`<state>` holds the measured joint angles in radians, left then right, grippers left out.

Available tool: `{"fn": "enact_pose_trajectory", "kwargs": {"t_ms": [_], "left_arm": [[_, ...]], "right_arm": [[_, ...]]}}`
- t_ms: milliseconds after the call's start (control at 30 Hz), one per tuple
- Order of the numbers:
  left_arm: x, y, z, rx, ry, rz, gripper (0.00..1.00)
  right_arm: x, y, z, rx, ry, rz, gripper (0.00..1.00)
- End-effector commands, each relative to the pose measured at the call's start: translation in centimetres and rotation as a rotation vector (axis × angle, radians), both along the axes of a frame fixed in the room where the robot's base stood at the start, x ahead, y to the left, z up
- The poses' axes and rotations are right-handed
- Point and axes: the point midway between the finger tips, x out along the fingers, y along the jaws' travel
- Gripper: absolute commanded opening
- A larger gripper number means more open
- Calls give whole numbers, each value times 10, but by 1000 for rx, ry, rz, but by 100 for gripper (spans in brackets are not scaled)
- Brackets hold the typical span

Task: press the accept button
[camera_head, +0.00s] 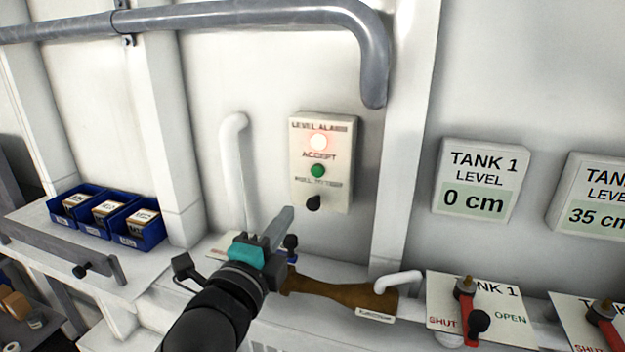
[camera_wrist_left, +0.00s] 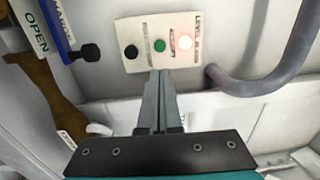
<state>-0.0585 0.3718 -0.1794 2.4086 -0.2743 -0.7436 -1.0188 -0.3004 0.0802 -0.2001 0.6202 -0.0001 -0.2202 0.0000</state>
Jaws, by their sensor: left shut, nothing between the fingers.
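The level alarm box (camera_head: 341,190) is a cream panel on the white wall. It carries a lit red lamp (camera_head: 318,141) at the top, the green accept button (camera_head: 317,170) in the middle and a black knob (camera_head: 313,203) at the bottom. My left gripper (camera_head: 288,213) is shut and empty, below and left of the box in the head view. In the left wrist view, its fingertips (camera_wrist_left: 160,73) point at the box and appear just below the green button (camera_wrist_left: 159,45). I cannot tell the exact gap. My right gripper is in neither view.
A grey pipe (camera_head: 372,60) bends down above right of the box. Blue bins (camera_head: 150,236) stand on the shelf at left. A brown pipe-like piece (camera_head: 335,292) and red-handled tank valve (camera_head: 466,306) lie low at right. Tank level signs (camera_head: 478,212) hang right.

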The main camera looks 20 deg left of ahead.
Motion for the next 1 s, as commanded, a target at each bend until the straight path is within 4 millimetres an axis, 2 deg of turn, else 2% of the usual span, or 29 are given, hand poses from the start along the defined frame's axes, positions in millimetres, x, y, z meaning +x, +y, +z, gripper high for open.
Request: {"fn": "enact_pose_trajectory", "kwargs": {"t_ms": [167,267,800,1000], "left_arm": [[6,0,0,-3,2,1,0],[16,0,1,-4,1,1,0],[100,-3,5,-5,2,1,0],[124,-4,5,-4,3,1,0]], "right_arm": [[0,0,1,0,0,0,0],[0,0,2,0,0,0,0],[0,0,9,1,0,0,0],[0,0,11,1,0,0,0]]}}
